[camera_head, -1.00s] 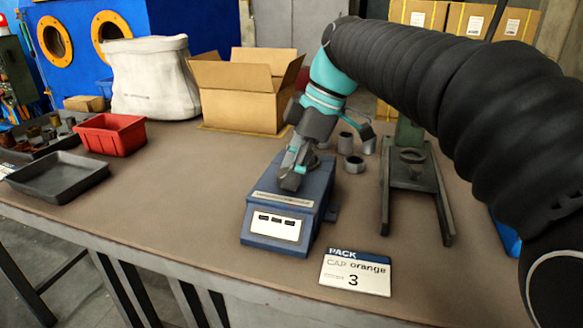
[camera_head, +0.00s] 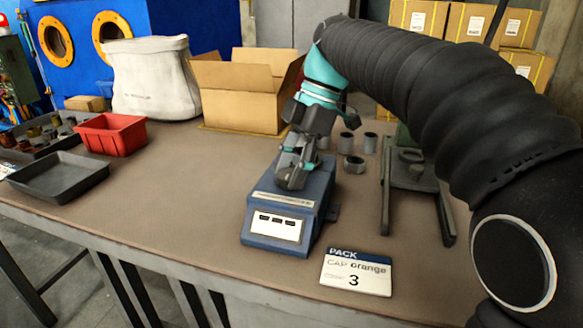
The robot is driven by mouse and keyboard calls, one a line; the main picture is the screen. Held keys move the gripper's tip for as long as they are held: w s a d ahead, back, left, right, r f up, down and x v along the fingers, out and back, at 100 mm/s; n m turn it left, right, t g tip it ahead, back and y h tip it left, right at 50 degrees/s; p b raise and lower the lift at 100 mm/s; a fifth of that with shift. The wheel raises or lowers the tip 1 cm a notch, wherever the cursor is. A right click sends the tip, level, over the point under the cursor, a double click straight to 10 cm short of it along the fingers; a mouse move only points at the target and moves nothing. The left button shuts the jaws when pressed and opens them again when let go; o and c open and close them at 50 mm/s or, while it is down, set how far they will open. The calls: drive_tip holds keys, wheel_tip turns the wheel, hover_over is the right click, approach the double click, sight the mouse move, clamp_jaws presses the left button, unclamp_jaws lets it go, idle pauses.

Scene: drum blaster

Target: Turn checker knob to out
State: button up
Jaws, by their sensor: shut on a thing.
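The checker is a blue box (camera_head: 256,233) with a sloped top and a white front panel (camera_head: 276,226) with several small dark windows. It stands on the brown table near the front middle. My gripper (camera_head: 291,180) points down at the top of the checker and is shut there. The knob itself is hidden behind the fingers, so its turn position cannot be seen.
A sign reading "PACK CAP orange 3" (camera_head: 356,273) stands right of the checker. Grey cylinders (camera_head: 354,164) and a dark stand (camera_head: 444,215) are to the right. An open cardboard box (camera_head: 240,105), a white sack (camera_head: 150,80), a red bin (camera_head: 112,137) and a black tray (camera_head: 58,180) are behind and left.

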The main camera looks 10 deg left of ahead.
drive_tip(key=o, duration=1.1)
drive_tip(key=v, duration=0.7)
drive_tip(key=shift+w+d+r, duration=0.1)
drive_tip(key=shift+w+r, duration=0.05)
